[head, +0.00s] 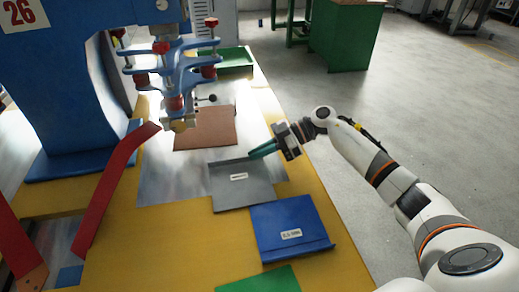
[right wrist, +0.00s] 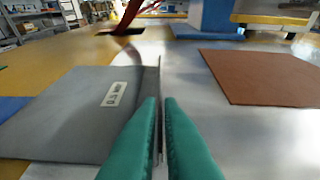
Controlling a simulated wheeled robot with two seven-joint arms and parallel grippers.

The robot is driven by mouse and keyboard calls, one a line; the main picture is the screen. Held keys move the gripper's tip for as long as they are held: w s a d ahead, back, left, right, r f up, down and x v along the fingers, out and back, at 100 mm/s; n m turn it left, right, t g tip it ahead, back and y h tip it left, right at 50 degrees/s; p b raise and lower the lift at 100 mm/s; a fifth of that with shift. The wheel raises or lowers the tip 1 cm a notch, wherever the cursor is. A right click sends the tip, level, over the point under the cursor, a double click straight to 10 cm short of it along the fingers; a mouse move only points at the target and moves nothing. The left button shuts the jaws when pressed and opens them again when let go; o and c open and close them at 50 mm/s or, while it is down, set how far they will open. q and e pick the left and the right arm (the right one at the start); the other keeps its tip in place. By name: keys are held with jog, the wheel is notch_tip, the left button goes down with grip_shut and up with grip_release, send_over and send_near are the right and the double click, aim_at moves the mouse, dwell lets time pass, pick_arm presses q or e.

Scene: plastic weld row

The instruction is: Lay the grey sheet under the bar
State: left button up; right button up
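The grey sheet (head: 229,194) lies partly on the bright metal plate and partly on the yellow table, with a white label and a raised lip along its far edge. My right gripper (head: 262,150) has green fingers at the right end of that lip. In the right wrist view the fingers (right wrist: 161,105) stand close on both sides of the lip, and the grey sheet (right wrist: 60,125) lies to their left. The blue press head with red knobs (head: 174,68) hangs above the far part of the plate; I cannot clearly tell its bar apart. My left gripper is out of view.
A brown sheet (head: 207,129) lies flat on the metal plate (head: 160,181), beyond the grey one. A blue sheet (head: 284,222) and a green one (head: 262,284) lie nearer. A green tray (head: 237,61) stands at the back. Red sloping arms (head: 104,196) stand at left.

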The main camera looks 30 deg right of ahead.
jog(key=o, duration=0.3)
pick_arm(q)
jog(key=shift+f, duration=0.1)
pick_arm(e)
jog(key=shift+o, duration=0.2)
jog(key=shift+r, duration=0.1)
